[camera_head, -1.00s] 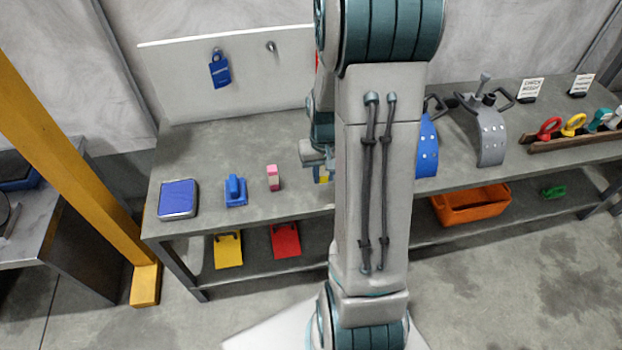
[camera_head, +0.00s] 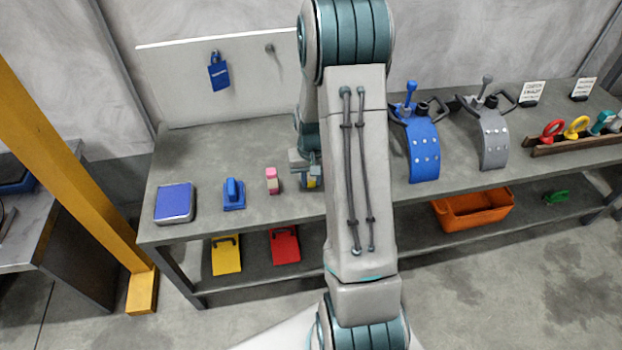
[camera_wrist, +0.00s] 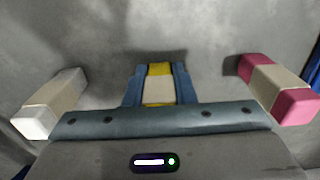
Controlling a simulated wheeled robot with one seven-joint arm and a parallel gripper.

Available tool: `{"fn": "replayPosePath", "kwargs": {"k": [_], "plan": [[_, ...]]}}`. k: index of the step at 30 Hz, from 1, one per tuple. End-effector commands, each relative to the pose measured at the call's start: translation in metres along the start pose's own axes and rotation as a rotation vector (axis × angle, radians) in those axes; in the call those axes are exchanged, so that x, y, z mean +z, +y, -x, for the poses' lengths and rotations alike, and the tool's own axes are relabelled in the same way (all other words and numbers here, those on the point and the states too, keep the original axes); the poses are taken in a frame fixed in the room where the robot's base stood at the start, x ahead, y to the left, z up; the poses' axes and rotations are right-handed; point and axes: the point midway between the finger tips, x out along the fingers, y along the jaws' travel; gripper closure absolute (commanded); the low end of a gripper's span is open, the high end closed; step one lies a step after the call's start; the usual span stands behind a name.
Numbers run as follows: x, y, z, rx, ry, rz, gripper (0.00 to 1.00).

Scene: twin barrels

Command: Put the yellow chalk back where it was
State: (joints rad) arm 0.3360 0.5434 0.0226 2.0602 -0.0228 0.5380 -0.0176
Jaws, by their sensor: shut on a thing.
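The yellow chalk (camera_wrist: 159,70) has a pale band around its middle and is held between the two blue fingers of my gripper (camera_wrist: 158,86) in the wrist view. A bit of its yellow (camera_head: 312,183) shows below my gripper (camera_head: 309,178) in the head view, over the bench top. I cannot tell whether it touches the bench. A pink chalk (camera_head: 272,180) stands to the left of my gripper there; it is at the right in the wrist view (camera_wrist: 279,88). A white chalk (camera_wrist: 50,104) is at the left in the wrist view and hidden in the head view.
The grey bench (camera_head: 205,155) carries a blue-topped box (camera_head: 174,202) and a blue handled block (camera_head: 234,195) at left. A blue curved piece (camera_head: 422,148) and a grey one (camera_head: 492,135) stand right of my arm. An orange bin (camera_head: 472,209) is on the lower shelf.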

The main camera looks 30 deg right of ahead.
Motion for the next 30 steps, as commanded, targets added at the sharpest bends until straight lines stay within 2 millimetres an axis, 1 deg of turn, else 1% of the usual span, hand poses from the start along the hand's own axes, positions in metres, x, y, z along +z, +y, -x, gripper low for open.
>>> {"fn": "replayPosePath", "kwargs": {"k": [5,6,8,16,20,23,30], "plan": [[0.0,0.0,-0.004,0.0,0.0,0.0,1.0],[0.0,0.0,-0.004,0.0,0.0,0.0,0.71],[0.0,0.0,-0.003,0.0,0.0,0.0,0.55],[0.0,0.0,-0.003,0.0,0.0,0.0,0.55],[0.0,0.0,0.005,0.0,0.001,0.0,0.55],[-0.001,0.0,0.022,0.0,0.004,-0.001,0.55],[-0.001,0.0,0.075,0.0,0.004,-0.001,0.55]]}}
